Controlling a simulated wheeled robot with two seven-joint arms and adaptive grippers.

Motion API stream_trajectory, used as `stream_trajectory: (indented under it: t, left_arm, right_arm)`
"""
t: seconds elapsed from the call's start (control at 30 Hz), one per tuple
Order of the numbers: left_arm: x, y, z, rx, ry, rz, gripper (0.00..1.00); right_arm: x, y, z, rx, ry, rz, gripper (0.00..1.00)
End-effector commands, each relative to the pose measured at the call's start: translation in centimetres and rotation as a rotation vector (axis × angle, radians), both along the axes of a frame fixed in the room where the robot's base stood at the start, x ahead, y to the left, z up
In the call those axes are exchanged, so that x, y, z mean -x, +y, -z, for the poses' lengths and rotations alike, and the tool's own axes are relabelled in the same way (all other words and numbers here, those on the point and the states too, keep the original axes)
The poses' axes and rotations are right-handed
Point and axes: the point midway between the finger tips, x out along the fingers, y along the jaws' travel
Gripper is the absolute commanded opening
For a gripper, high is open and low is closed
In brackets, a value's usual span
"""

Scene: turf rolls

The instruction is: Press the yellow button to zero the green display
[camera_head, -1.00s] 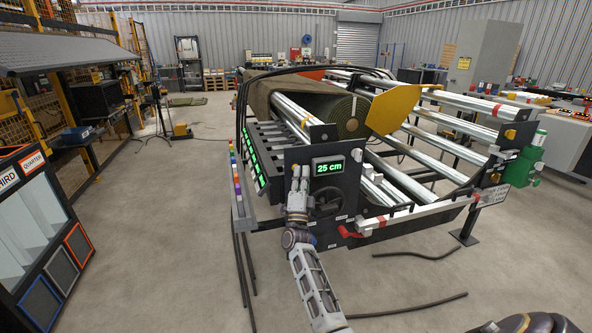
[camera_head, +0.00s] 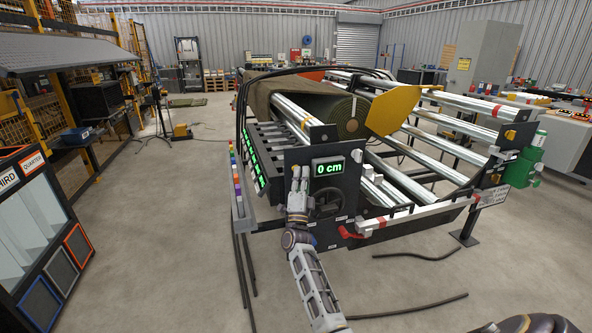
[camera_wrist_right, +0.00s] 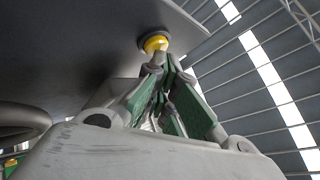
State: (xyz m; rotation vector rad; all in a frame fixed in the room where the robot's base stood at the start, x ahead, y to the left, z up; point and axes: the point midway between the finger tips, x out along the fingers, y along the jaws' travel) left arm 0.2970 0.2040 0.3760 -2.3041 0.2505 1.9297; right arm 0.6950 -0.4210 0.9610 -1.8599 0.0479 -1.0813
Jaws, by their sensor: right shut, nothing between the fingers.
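The green display (camera_head: 328,167) on the dark front panel (camera_head: 349,191) of the roll machine reads "0 cm". My right gripper (camera_head: 301,171) is just left of the display, at the panel, with its fingers shut and empty. In the right wrist view the yellow button (camera_wrist_right: 155,43), in a dark ring, stands out from the panel. The fingertips of my right gripper (camera_wrist_right: 158,60) are right at the button and seem to touch it; how far it is pressed I cannot tell. In the head view the gripper hides the button. My left gripper is not in view.
A handwheel (camera_head: 328,203) sits below the display, and a red lever (camera_head: 350,232) is lower right. A green turf roll (camera_head: 346,117) lies on the rollers behind. A yellow plate (camera_head: 394,110) stands beside it. Black hoses (camera_head: 420,306) lie on the floor.

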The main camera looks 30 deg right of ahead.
Motion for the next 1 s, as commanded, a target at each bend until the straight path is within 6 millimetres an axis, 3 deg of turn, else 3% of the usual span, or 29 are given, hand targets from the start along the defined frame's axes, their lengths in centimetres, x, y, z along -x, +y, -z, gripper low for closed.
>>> stream_trajectory:
  t: [1.0]
  left_arm:
    - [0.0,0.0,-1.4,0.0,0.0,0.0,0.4]
  right_arm:
    - [2.2,0.6,0.0,0.0,0.001,-0.001,0.0]
